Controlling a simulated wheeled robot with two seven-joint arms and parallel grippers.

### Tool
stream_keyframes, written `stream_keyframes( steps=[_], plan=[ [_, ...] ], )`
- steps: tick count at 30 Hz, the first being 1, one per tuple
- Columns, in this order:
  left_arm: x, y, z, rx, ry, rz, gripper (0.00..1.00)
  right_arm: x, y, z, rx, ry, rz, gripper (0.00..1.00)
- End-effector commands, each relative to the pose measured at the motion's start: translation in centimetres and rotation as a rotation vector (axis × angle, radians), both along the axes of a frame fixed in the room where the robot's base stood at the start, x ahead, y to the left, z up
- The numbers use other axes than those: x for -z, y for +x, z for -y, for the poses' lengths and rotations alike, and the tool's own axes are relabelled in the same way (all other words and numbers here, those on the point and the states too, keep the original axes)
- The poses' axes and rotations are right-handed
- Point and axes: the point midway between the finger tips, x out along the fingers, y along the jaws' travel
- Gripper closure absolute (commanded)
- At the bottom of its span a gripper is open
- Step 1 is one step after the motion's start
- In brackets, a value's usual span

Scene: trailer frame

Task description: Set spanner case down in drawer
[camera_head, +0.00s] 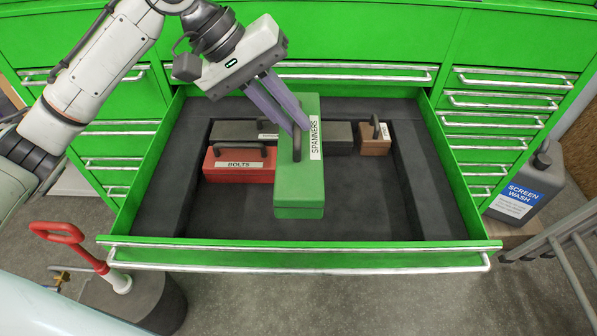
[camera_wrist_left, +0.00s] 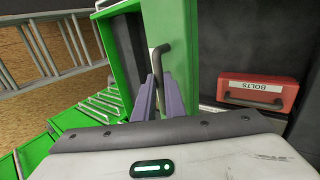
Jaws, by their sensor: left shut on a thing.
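The green spanner case (camera_head: 299,190), labelled SPANNERS, is over the middle of the open drawer (camera_head: 300,258). It also shows in the left wrist view (camera_wrist_left: 183,35). My left gripper (camera_head: 298,128) is shut on its dark handle, with the purple fingers reaching down from the upper left. The fingers show in the wrist view (camera_wrist_left: 159,97) at the handle. The case covers part of the boxes behind it. I cannot tell whether its underside touches the drawer floor. My right gripper is not in view.
In the drawer, a red BOLTS box (camera_head: 239,168) lies left of the case. A grey box (camera_head: 235,133) sits behind it and a brown box (camera_head: 374,140) stands to the right. The front right drawer floor (camera_head: 370,205) is clear. A SCREEN WASH can (camera_head: 525,185) stands outside.

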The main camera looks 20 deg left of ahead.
Motion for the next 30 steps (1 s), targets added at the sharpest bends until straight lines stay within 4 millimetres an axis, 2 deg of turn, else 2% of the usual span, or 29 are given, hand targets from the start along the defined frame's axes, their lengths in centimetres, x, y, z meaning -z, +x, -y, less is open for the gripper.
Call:
stream_keyframes(
  steps=[1, 6, 12, 20, 27, 30],
  plan=[
    [1.6, -0.1, -0.1, -0.001, 0.001, -0.005, 1.00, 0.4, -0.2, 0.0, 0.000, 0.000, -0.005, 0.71],
    [6.0, -0.1, 0.0, -0.001, 0.000, -0.003, 1.00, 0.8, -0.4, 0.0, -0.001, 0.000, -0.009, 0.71],
    [10.0, 0.0, 0.0, 0.000, -0.001, 0.000, 1.00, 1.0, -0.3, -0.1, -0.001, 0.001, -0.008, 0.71],
    [11.9, 0.0, 0.0, 0.001, -0.001, 0.003, 1.00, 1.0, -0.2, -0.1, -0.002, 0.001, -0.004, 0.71],
    [15.0, 0.0, 0.0, 0.000, 0.000, 0.002, 1.00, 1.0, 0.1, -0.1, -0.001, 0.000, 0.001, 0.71],
    [15.1, 0.0, 0.0, 0.001, -0.002, 0.005, 1.00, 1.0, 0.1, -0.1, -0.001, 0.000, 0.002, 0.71]
  ],
)
